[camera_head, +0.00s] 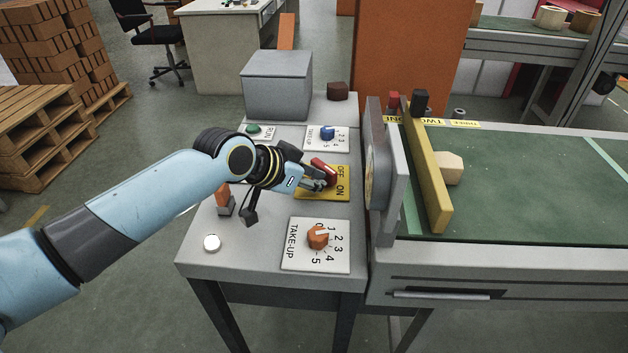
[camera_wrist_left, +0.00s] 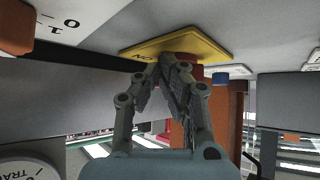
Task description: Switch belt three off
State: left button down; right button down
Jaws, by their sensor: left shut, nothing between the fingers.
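A yellow plate (camera_head: 335,194) marked OFF and ON lies on the grey console, with a red rotary handle (camera_head: 325,167) on it. My left gripper (camera_head: 322,184) is shut and empty, right beside the red handle at the plate's left side. In the left wrist view, the shut fingers (camera_wrist_left: 178,62) reach the yellow plate (camera_wrist_left: 215,52) near the word ON, and the red handle (camera_wrist_left: 190,70) is mostly hidden behind them. I cannot tell whether they touch it or exactly which mark it points to. My right gripper is out of view.
The console (camera_head: 270,262) also bears an orange TAKE-UP knob (camera_head: 317,236), a blue TAKE-UP knob (camera_head: 327,132), a green RUN button (camera_head: 253,128) and a white button (camera_head: 212,242). A grey box (camera_head: 278,85) stands behind.

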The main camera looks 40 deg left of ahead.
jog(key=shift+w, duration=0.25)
